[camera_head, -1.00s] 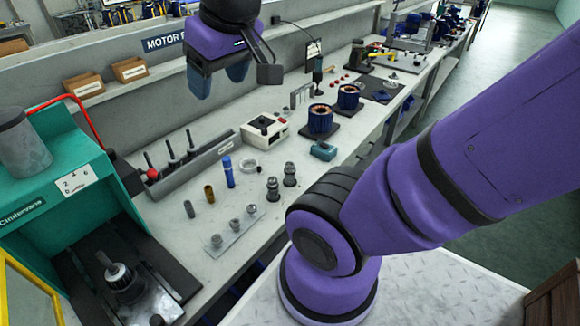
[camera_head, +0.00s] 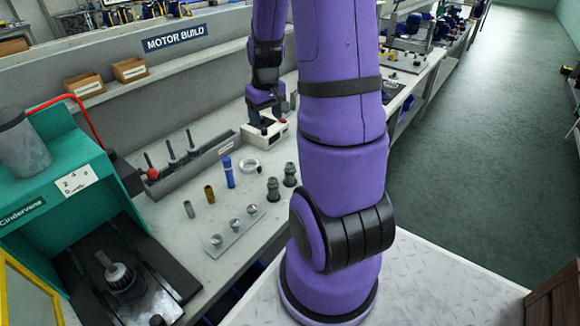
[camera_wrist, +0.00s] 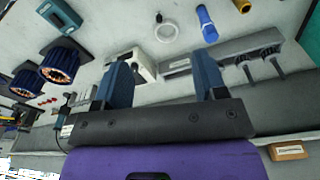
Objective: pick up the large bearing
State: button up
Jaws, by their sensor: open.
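Three small round metal parts that look like bearings sit on a metal strip (camera_head: 225,246) on the bench in the head view; their sizes are hard to compare, so I cannot tell which is the large bearing. A pale ring (camera_head: 249,166) lies farther back on the bench; it also shows in the wrist view (camera_wrist: 157,37), apart from the jaws. My gripper (camera_wrist: 162,62) is open, with nothing between its two blue fingers. In the head view it is partly hidden near the white box (camera_head: 262,137). The strip is not in the wrist view.
A blue cylinder (camera_head: 229,172), a brass sleeve (camera_head: 209,194) and two dark grey fittings (camera_head: 273,190) stand near the strip. A grey rack with upright rods (camera_head: 195,163) runs along the back. A green press (camera_head: 60,220) is at left. Wound motor parts (camera_wrist: 63,62) show in the wrist view.

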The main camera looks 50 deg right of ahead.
jog(key=g, duration=0.1)
send_over(290, 167)
notch_tip(290, 167, down, 9)
jog(key=shift+m, duration=0.4)
jog(key=shift+w+d+f, duration=0.1)
jog(key=shift+d+f, duration=0.05)
jog(key=shift+f, duration=1.65)
jog(key=shift+w+d+f, duration=0.1)
jog(key=shift+f, duration=1.7)
jog(key=shift+w+d+f, duration=0.1)
jog(key=shift+d+f, duration=0.05)
jog(key=shift+f, duration=1.65)
jog(key=c, duration=0.8)
